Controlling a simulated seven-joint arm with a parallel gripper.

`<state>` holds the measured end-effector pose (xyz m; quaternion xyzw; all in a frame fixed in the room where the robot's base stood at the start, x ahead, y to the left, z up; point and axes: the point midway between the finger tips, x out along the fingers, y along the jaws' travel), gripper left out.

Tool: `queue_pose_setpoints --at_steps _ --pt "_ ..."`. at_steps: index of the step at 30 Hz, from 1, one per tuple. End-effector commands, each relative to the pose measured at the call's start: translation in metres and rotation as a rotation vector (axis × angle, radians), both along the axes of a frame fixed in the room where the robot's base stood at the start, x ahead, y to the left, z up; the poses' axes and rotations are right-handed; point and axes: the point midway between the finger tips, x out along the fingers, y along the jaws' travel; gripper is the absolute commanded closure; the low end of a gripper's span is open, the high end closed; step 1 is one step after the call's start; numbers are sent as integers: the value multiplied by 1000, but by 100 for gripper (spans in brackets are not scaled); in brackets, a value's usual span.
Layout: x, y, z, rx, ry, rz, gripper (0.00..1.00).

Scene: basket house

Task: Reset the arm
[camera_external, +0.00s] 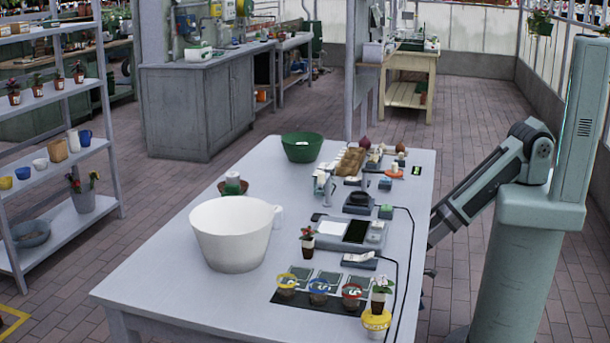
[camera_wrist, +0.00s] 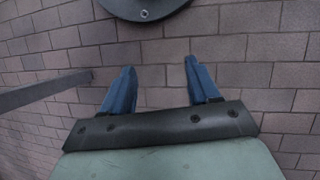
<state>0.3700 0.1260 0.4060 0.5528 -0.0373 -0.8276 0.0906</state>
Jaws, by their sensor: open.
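My gripper (camera_wrist: 160,82) shows in the wrist view with its two blue fingers spread wide apart. Nothing is between the fingers; only the brick-paved floor (camera_wrist: 240,75) lies beyond them. In the external view my arm is folded low beside the right edge of the table (camera_external: 170,275). My gripper is mostly hidden there behind the table edge, below the tabletop level.
The table carries a large white bowl (camera_external: 232,240), a green bowl (camera_external: 302,147), a dark mat (camera_external: 320,303) with small coloured-rim pots, and a yellow pot (camera_external: 376,322). A cable (camera_external: 411,250) runs along the table's right side. A grey bar (camera_wrist: 40,92) crosses the wrist view's left side.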

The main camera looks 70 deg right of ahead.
Motion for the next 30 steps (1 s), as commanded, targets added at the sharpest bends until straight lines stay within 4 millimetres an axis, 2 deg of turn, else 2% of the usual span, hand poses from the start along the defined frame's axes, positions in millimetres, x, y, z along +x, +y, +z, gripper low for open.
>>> queue_pose_setpoints --at_steps 1,8,12,18,22,30 --pt "-13 -13 5 4 35 -52 39" --pt "-59 -57 19 45 154 -192 39" --pt "-82 -84 24 82 183 -199 39" --pt "-108 -114 27 126 194 -161 39" --pt "-117 -123 28 143 198 -141 39" --pt "-117 -123 28 143 198 -141 39"
